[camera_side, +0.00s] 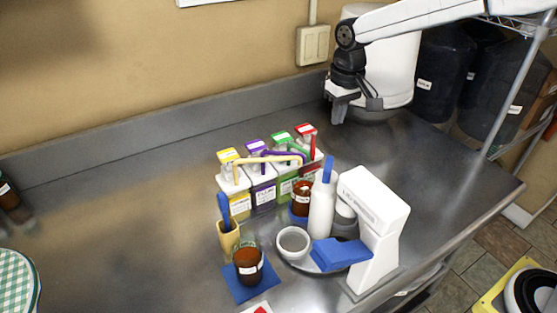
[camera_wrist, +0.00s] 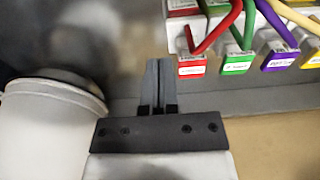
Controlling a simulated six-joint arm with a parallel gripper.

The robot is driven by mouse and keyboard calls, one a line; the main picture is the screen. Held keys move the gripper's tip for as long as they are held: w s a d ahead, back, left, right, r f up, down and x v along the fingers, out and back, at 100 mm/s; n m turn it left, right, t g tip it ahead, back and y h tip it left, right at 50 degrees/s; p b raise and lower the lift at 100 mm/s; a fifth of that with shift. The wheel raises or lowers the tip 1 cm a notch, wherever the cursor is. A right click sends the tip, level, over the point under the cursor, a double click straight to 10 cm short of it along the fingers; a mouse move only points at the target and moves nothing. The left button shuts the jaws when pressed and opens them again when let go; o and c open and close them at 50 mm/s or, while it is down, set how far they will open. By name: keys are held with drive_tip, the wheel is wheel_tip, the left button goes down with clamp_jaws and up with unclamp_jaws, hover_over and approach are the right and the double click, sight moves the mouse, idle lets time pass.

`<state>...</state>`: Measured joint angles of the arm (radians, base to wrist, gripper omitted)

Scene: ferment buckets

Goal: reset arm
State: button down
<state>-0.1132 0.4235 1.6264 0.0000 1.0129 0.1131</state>
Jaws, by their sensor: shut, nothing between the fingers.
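My gripper (camera_side: 339,113) is at the back right of the steel counter, in front of a white bucket (camera_side: 390,85). It points down and its fingers are shut with nothing between them. In the wrist view my gripper (camera_wrist: 157,66) also shows its two dark fingers together. The white bucket (camera_wrist: 50,115) is at the left there, apart from the fingers. In the wrist view a row of bottles with red (camera_wrist: 192,66), green (camera_wrist: 237,63), purple (camera_wrist: 281,60) and yellow tops lies at the upper right, also apart from the fingers.
The steel counter (camera_side: 130,165) holds a white stand mixer (camera_side: 375,210), a white squeeze bottle (camera_side: 322,212), a white bowl (camera_side: 293,242) and an amber jar (camera_side: 248,265) on a blue mat. Dark drums (camera_side: 443,75) stand beyond the right edge. The counter's back left is clear.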

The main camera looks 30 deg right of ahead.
drive_tip(key=s+d+f, duration=0.1)
drive_tip(key=s+f, duration=0.2)
drive_tip(key=s, duration=0.3)
drive_tip(key=s+d+f+t, duration=0.1)
drive_tip(key=s+d+f, duration=0.1)
drive_tip(key=s, duration=0.5)
drive_tip(key=s+d+f, duration=0.2)
drive_tip(key=s+f, duration=0.2)
drive_tip(key=s, duration=0.3)
drive_tip(key=shift+s+d+f+t, duration=0.2)
drive_tip(key=shift+d+f+t, duration=0.05)
drive_tip(key=shift+t, duration=0.15)
